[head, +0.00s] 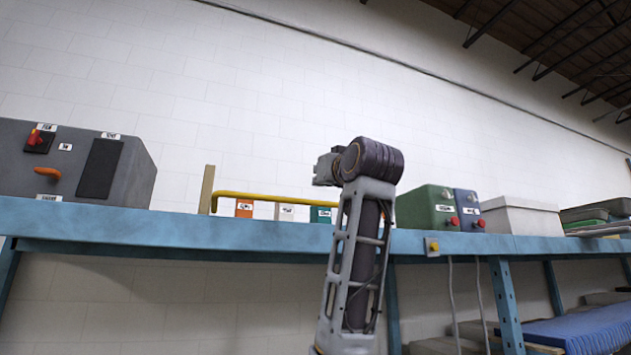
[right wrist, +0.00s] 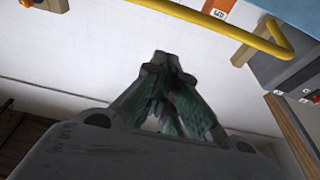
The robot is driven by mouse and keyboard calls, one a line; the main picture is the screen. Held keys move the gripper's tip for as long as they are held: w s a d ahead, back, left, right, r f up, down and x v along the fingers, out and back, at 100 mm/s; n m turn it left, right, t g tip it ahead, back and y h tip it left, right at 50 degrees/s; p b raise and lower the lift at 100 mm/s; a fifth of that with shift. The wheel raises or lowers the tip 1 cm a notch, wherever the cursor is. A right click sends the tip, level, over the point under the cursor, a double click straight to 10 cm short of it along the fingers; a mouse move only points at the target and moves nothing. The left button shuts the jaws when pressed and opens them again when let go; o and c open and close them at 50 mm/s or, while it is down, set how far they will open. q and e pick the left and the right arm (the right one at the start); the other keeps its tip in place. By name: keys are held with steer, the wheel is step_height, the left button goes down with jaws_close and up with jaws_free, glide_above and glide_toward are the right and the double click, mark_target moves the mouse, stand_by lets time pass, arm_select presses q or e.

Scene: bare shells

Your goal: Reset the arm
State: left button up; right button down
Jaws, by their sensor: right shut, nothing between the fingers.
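My right arm (head: 352,260) rises upright through the middle of the head view, in front of the blue shelf. Its dark rounded joint (head: 372,160) is at the top, and a grey end part (head: 327,168) points left above the shelf. The fingers are too small to make out there. In the right wrist view my right gripper (right wrist: 160,62) is shut with its dark green fingers together, and nothing shows between them. My left gripper is not in view.
A blue shelf (head: 260,243) spans the view. It bears a grey control box (head: 135,172), a yellow rail (head: 265,197), small labelled boxes (head: 285,211), a green box (head: 412,208), a blue box (head: 466,205) and a pale box (head: 522,218). The wall above is bare.

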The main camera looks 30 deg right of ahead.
steer(key=shift+s+a+f, duration=0.15)
steer(key=shift+s+f, duration=0.1)
steer(key=shift+s, duration=0.25)
steer(key=shift+w, duration=0.1)
